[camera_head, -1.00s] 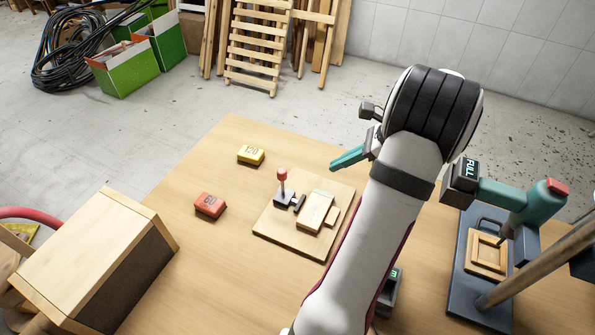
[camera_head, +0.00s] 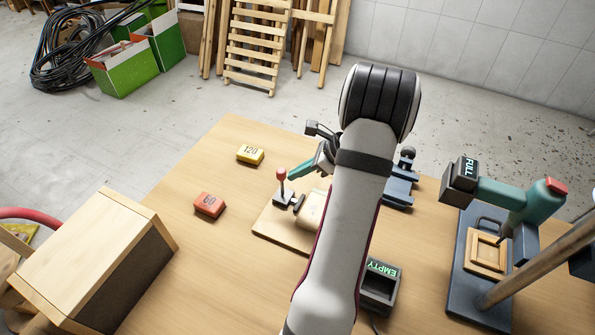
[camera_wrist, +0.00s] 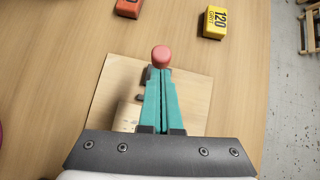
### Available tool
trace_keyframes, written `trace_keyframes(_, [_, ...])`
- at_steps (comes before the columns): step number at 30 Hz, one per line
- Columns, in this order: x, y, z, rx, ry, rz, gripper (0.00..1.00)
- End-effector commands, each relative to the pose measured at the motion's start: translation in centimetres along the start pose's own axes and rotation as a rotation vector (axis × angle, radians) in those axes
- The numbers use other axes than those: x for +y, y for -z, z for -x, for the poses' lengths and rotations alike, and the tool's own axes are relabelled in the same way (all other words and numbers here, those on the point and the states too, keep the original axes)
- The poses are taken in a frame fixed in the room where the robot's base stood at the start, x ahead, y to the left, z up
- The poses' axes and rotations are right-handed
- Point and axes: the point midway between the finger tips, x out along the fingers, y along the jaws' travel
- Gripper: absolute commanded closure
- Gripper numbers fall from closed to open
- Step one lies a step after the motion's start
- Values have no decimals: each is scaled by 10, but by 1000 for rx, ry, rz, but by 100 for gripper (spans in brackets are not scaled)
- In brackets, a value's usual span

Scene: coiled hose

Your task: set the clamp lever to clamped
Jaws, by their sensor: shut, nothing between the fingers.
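The clamp lever stands upright with a red knob (camera_head: 281,174) on a dark base (camera_head: 283,199), which is fixed to a square wooden board (camera_head: 271,228). A pale wooden block (camera_head: 310,210) lies on the board, partly hidden by my arm. My gripper (camera_head: 291,176) has teal fingers, shut and empty, with the tips close to the right of the red knob. In the wrist view the red knob (camera_wrist: 161,56) shows just beyond the shut fingertips (camera_wrist: 160,72); whether they touch it I cannot tell.
A yellow block marked 120 (camera_head: 250,154) and a red block marked 60 (camera_head: 209,204) lie left of the board. A wooden box (camera_head: 90,262) is at the lower left. A box reading EMPTY (camera_head: 380,286) and a teal press (camera_head: 515,205) stand to the right.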

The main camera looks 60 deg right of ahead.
Motion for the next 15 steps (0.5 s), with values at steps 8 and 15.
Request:
trace_keyframes(8, [-1,-4,-1,34,-4,0,100])
trace_keyframes(15, [-1,-8,-3,75,-9,-7,100])
